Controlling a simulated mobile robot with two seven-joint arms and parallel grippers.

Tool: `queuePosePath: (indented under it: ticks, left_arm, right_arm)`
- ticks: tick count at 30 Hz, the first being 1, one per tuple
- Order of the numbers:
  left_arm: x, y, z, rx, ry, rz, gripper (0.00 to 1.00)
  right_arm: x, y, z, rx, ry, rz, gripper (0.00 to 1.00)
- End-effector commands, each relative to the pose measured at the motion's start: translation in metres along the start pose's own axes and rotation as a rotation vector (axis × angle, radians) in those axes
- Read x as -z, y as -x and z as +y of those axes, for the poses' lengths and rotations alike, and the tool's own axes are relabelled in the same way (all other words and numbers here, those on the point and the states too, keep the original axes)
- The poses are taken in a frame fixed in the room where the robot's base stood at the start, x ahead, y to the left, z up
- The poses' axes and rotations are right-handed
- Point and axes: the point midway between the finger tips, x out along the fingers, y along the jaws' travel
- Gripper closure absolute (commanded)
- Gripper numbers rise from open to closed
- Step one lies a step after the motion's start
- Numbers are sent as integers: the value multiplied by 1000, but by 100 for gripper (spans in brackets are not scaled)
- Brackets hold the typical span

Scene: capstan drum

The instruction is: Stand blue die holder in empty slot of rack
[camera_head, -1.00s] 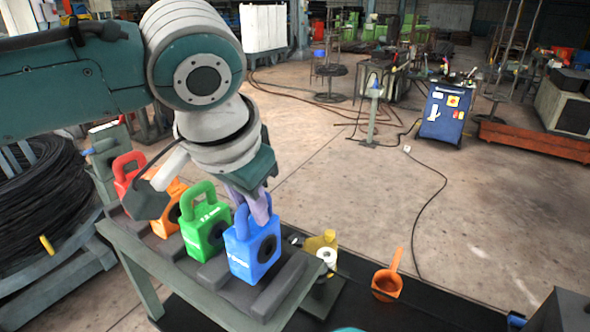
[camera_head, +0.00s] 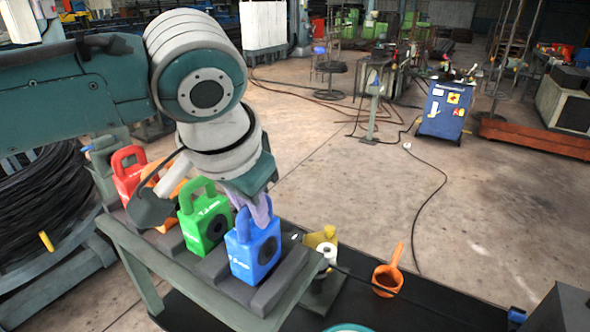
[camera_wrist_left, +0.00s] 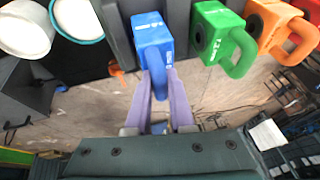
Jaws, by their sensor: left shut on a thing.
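The blue die holder (camera_head: 252,250) is upright at the near right end of the rack (camera_head: 212,272), between dark dividers. I cannot tell whether its base touches the rack floor. My left gripper (camera_head: 257,212) is shut on its handle from above. In the left wrist view the gripper's two purple fingers (camera_wrist_left: 158,95) clasp the handle of the blue die holder (camera_wrist_left: 152,38). The green die holder (camera_head: 205,220) stands in the slot to the left. The orange die holder (camera_head: 165,180) is partly hidden by my wrist, and the red die holder (camera_head: 127,174) stands farthest left. My right gripper is not in view.
The orange ladle (camera_head: 388,278) and a yellow item with a white roll (camera_head: 325,247) are on the dark bench top (camera_head: 400,312) right of the rack. A wire coil (camera_head: 45,195) lies at the left. Open floor lies beyond.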

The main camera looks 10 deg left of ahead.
Motion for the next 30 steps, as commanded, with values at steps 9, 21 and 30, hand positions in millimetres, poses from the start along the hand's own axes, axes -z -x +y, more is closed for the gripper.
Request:
queuePosePath:
  ticks: [9,21,30]
  left_arm:
    - [1,-1,0,1,0,6,63]
    - [-3,-4,1,0,0,-6,38]
    - [-2,-3,0,1,0,-2,14]
  right_arm:
    - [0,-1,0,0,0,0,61]
    - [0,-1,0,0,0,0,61]
    - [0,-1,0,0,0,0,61]
